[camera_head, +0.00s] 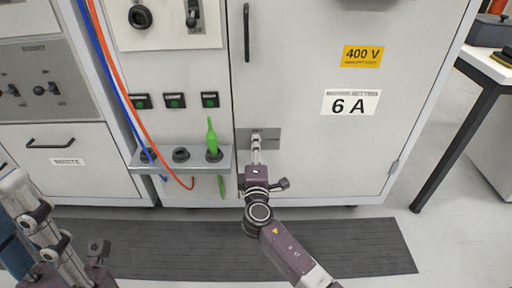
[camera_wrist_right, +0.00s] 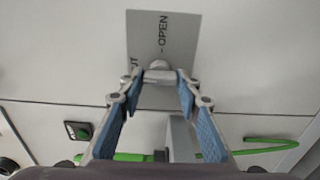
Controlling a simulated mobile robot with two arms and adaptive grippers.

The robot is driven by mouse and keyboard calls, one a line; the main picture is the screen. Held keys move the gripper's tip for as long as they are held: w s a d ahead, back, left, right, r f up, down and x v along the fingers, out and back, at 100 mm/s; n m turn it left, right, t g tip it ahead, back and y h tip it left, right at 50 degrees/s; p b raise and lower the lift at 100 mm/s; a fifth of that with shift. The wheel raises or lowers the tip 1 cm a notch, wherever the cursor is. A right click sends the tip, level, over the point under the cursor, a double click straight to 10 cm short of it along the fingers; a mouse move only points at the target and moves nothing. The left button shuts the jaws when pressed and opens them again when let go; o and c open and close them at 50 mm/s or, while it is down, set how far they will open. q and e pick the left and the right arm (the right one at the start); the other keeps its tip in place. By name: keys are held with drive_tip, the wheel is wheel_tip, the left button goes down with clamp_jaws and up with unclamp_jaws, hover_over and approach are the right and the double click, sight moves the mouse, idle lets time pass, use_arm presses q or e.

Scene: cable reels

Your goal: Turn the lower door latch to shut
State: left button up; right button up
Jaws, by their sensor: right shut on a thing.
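The lower door latch sits on a grey plate (camera_head: 270,138) at the lower left of the large cabinet door (camera_head: 300,60). In the right wrist view the plate (camera_wrist_right: 182,35) shows the word OPEN and the letters UT, partly covered. My right gripper (camera_head: 257,143) reaches the plate from below. In the wrist view its fingertips (camera_wrist_right: 160,76) close around the pale latch handle (camera_wrist_right: 158,65). The handle's turn angle is largely hidden by the fingers. My left gripper (camera_head: 30,195) is at the lower left, away from the door; its opening is unclear.
A socket shelf (camera_head: 180,160) with a green plug (camera_head: 212,138) is just left of my right gripper. Orange and blue cables (camera_head: 112,65) hang beside it. A dark mat (camera_head: 180,235) lies on the floor. A black-legged table (camera_head: 465,130) stands right.

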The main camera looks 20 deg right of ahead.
drive_tip(key=shift+a, duration=0.1)
drive_tip(key=o, duration=1.2)
drive_tip(key=shift+c, duration=0.2)
drive_tip(key=v, duration=1.2)
